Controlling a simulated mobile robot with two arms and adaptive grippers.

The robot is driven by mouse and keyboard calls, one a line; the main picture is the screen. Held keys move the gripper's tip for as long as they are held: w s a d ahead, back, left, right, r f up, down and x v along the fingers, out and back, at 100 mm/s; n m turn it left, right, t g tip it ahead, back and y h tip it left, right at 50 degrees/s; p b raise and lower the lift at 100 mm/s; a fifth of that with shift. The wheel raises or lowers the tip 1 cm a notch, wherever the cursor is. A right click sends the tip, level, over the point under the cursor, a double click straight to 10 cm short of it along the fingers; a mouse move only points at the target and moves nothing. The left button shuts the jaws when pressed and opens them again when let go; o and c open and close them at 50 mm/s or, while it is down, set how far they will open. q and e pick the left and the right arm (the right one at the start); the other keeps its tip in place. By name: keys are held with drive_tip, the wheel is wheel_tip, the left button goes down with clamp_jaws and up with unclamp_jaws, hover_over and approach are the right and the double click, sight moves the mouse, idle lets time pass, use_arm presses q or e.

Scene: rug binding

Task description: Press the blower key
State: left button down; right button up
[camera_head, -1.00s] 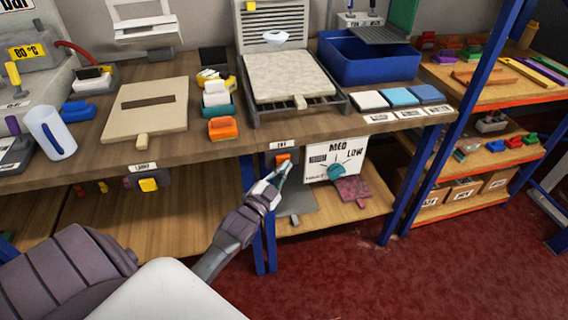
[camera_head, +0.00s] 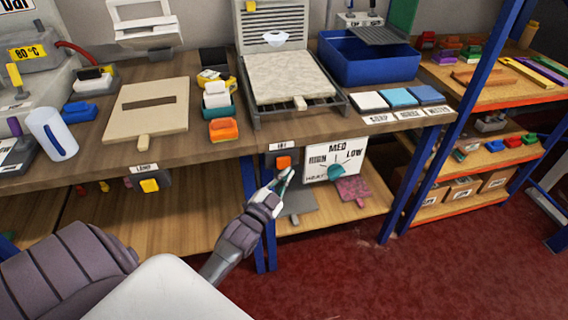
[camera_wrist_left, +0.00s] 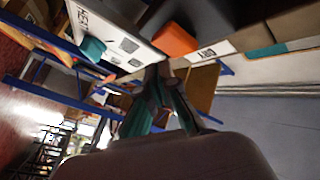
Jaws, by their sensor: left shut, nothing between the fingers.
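The orange key (camera_head: 284,162) sits on a dark box under the bench's front edge, below a small white label that seems to read DRY. It also shows in the wrist view (camera_wrist_left: 175,40) as an orange block beside the label. My left gripper (camera_head: 288,173) is shut and empty, its teal-sided fingertips just below the key in the head view. In the wrist view its fingertips (camera_wrist_left: 160,74) point toward the key, with a small gap in the picture. I cannot tell whether the key is pushed in. My right gripper is not in view.
A white dial panel (camera_head: 320,152) marked MED and LOW, with a teal knob (camera_head: 335,172), is right of the key. A yellow key (camera_head: 149,186) is farther left under the bench. Blue posts (camera_head: 417,180) stand to the right. Red floor (camera_head: 330,265) is open in front.

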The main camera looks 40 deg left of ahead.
use_arm(q)
drive_tip(key=shift+s+d+p, duration=0.85)
drive_tip(key=shift+s+d, duration=0.7)
drive_tip(key=shift+d, duration=0.2)
